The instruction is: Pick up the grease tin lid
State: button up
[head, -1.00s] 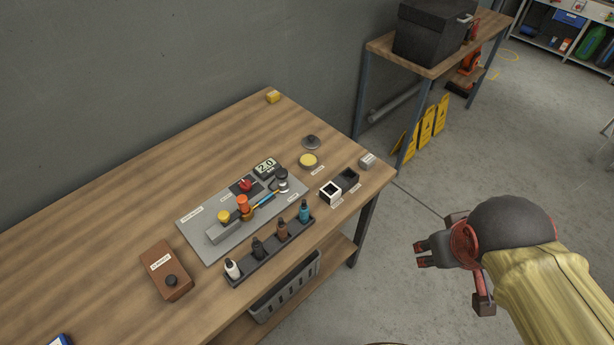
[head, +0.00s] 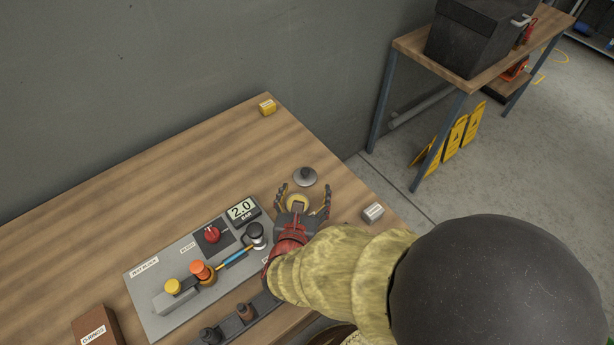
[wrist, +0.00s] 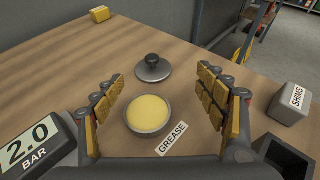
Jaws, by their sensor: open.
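The grease tin lid (wrist: 152,69) is a round grey disc with a dark knob on top. It lies on the table just beyond the open grease tin, and it also shows in the head view (head: 305,177). The grease tin (wrist: 148,114) is a round grey dish full of yellow grease, with a "GREASE" label in front of it. My gripper (head: 303,190) is open and empty, above the tin. In the wrist view its padded fingers (wrist: 160,88) stand left and right of the tin, with the lid farther out between them.
A "SHIMS" block (wrist: 290,104) and a dark open box (wrist: 285,160) stand at the right. The "2.0 BAR" gauge (wrist: 36,146) is close at the left. A small yellow box (head: 267,107) sits at the table's back edge. The wood around the lid is clear.

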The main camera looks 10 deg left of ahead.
aim_at(304, 175)
jog(key=shift+w+a+f, duration=0.25)
jog(key=shift+a+f, duration=0.05)
jog(key=shift+b+x, duration=0.4)
jog(key=shift+x, duration=0.45)
jog(key=shift+a+r+b+x, duration=0.15)
jog(key=shift+b+x, duration=0.2)
jog(key=shift+x, duration=0.5)
jog(key=shift+a+r+b+x, duration=0.15)
jog(key=shift+b+x, duration=0.15)
jog(key=shift+x, duration=0.6)
jog(key=shift+a+r+b+x, duration=0.15)
jog(key=shift+b+x, duration=0.2)
jog(key=shift+x, duration=0.5)
jog(key=shift+w, duration=0.15)
jog(key=shift+d, duration=0.1)
jog(key=c, duration=0.3)
jog(key=c, duration=1.3)
